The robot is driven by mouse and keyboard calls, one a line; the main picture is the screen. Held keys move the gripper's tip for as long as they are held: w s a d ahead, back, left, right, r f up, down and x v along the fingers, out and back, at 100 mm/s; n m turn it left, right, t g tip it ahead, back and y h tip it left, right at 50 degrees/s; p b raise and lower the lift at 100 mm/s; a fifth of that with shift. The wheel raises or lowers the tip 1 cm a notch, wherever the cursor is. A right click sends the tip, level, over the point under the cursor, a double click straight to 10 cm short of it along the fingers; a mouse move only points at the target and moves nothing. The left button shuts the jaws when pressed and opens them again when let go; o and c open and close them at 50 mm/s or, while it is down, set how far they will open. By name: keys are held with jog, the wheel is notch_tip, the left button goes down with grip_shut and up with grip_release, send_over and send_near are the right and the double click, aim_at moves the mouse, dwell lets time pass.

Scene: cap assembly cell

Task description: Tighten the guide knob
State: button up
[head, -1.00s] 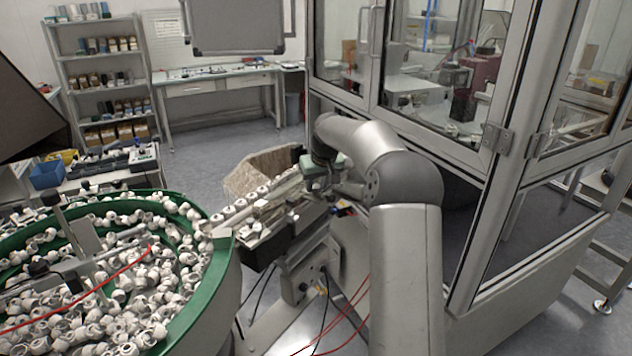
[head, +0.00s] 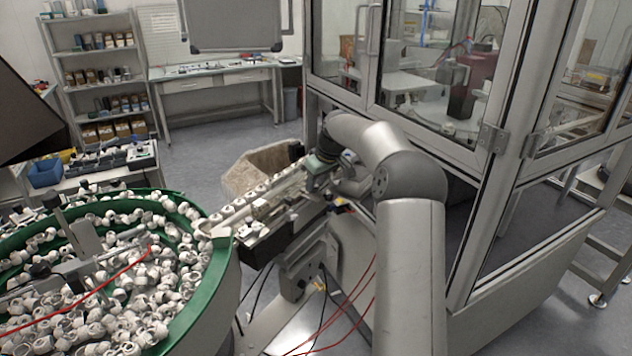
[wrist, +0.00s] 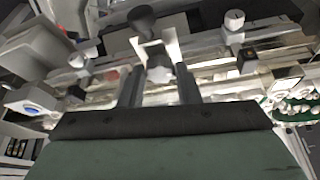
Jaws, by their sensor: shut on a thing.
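In the wrist view my gripper (wrist: 157,74) reaches over the guide rail with its two dark fingers a short gap apart. A small pale piece, which looks like the guide knob (wrist: 159,72), sits between the fingertips, and my gripper is shut on it. Its lower part and exact contact are hard to make out. In the head view my gripper (head: 318,178) is at the feed track (head: 256,198), partly behind my arm, and the knob cannot be made out there.
A green-rimmed bowl (head: 222,268) full of white caps stands at the left, and caps line the track. Two other pale knobs (wrist: 235,19) (wrist: 80,60) and a dark knob (wrist: 143,17) stand along the rail. A glazed machine enclosure (head: 480,160) is close on the right.

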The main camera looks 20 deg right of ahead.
jog(key=shift+r, duration=0.1)
jog(key=o, duration=0.7)
jog(key=b+v, duration=0.2)
jog(key=v, duration=1.5)
jog(key=shift+r, duration=0.2)
jog(key=shift+s+d, duration=0.1)
jog(key=s+a+f+m+g+h, duration=0.1)
jog(key=s+a+f, duration=0.2)
jog(key=s+a, duration=0.4)
jog(key=s+a+f+g, duration=0.15)
jog(key=s+a, duration=0.25)
jog(key=a, duration=0.5)
jog(key=s+a+f+m, duration=0.1)
jog(key=s+a+f, duration=0.1)
jog(key=s+f, duration=0.3)
jog(key=s+a+f+m, duration=0.1)
jog(key=s+f, duration=0.5)
jog(key=s, duration=0.7)
jog(key=s+a+f+m+b, duration=0.1)
jog(key=s+a+f, duration=0.2)
jog(key=s, duration=0.6)
notch_tip(320, 180, down, 2)
jog(key=shift+s+a+f+g, duration=0.15)
jog(key=shift+a+f+g, duration=0.1)
jog(key=shift+g, duration=0.1)
